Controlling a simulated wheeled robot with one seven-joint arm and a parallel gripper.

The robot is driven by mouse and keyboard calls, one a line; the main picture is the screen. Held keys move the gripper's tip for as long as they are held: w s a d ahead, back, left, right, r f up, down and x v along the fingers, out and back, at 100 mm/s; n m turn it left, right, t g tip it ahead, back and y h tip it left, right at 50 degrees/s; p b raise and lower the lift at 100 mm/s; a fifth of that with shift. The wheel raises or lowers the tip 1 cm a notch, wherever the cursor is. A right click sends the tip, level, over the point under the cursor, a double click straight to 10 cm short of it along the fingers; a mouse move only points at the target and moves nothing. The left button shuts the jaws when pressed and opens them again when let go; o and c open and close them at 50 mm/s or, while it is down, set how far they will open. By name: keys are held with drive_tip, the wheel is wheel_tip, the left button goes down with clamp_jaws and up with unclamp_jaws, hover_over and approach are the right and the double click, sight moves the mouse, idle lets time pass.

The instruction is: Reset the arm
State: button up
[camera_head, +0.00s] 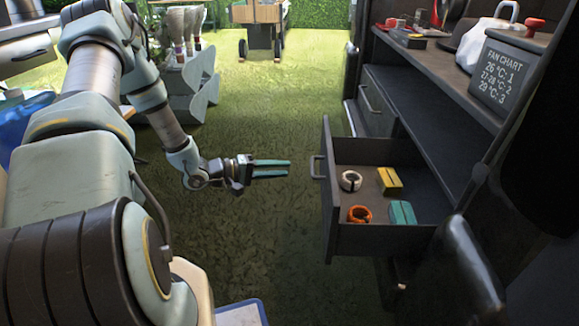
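My arm comes in from the left and reaches out over the grass. My gripper (289,168) points right, its two teal fingers a little apart with a narrow gap between them. Nothing shows between the fingers. It is left of the handle (318,168) of a pulled-out dark drawer (390,238) and apart from it.
The drawer holds a white ring (350,181), an orange ring (359,214), a yellow block (390,181) and a teal block (402,213). A fan chart sign (499,75) stands on the cabinet (440,110). A cart (259,15) stands behind; grass between is clear.

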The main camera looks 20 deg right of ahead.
drive_tip(key=shift+a, duration=0.1)
drive_tip(key=w+a+r+m+t+y, duration=0.1)
drive_tip(key=w+a+r+t+y, duration=0.25)
drive_tip(key=w+a+y, duration=0.45)
drive_tip(key=s+a+r+t+y, duration=0.1)
drive_tip(key=s+a+r+y, duration=0.15)
drive_tip(key=a, duration=0.35)
drive_tip(key=s+a+r+y, duration=0.1)
drive_tip(key=a+r+y, duration=0.15)
drive_tip(key=a, duration=0.25)
drive_tip(key=s+a+r+g+y, duration=0.1)
drive_tip(key=s+a+r+g, duration=0.15)
drive_tip(key=s, duration=0.55)
drive_tip(key=s+a+r+g+y, duration=0.15)
drive_tip(key=s+a+r, duration=0.25)
drive_tip(key=s, duration=0.4)
wheel_tip(320, 180, up, 34)
drive_tip(key=p, duration=3.3)
drive_tip(key=shift+s+d+p, duration=0.15)
drive_tip(key=shift+d+p, duration=0.1)
drive_tip(key=shift+p, duration=0.05)
drive_tip(key=shift+f+t, duration=0.15)
drive_tip(key=shift+t, duration=0.1)
